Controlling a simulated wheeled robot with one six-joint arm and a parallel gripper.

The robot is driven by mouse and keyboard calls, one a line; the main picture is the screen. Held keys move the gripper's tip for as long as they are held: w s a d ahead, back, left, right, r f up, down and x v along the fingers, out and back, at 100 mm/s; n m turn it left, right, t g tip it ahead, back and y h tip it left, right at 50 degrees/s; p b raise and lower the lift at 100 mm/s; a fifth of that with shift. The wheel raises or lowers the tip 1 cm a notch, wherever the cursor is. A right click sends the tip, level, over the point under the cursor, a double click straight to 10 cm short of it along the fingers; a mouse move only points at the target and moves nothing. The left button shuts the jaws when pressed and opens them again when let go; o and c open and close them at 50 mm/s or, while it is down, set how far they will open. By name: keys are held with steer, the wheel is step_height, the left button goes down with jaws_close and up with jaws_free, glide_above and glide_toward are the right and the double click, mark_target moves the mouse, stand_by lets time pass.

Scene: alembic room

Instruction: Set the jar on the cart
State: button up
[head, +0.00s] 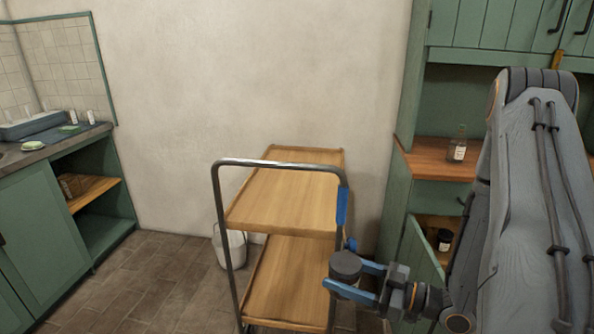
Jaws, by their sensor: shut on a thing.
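The cart (288,196) stands in the middle, with two wooden shelves and a metal push handle toward me. Its top shelf is bare, and the visible part of its lower shelf (285,283) is bare too. My gripper (346,278) is at the lower right, with its blue fingers shut on a dark-lidded jar (345,263). The jar looks upright. In the picture it lies beside the cart's right front, below the top shelf; I cannot tell whether it touches the cart. The jar's lower part is partly hidden by the fingers.
A green cupboard (432,195) on the right has a bottle (457,148) on its wooden counter and a small dark jar (444,239) inside, behind an open door (420,262). A white bucket (232,245) stands behind the cart. Floor (155,275) is clear left of the cart.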

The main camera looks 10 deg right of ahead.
steer(key=r+p, duration=0.3)
steer(key=r, duration=0.1)
steer(key=s+r+p, duration=0.1)
steer(key=r+p, duration=0.7)
steer(key=shift+s+d+r, duration=0.2)
steer(key=shift+d+r, duration=0.05)
steer(key=w+d+r+m+t+h+p, duration=0.1)
steer(key=w+r+m+t+h+p, duration=0.2)
steer(key=w+r+p, duration=0.6)
steer(key=w+r, duration=1)
steer(key=w, duration=0.1)
steer(key=shift+w+r+t+h, duration=0.15)
steer(key=shift+r+t+h, duration=0.15)
steer(key=shift+r, duration=0.1)
steer(key=shift+w, duration=0.15)
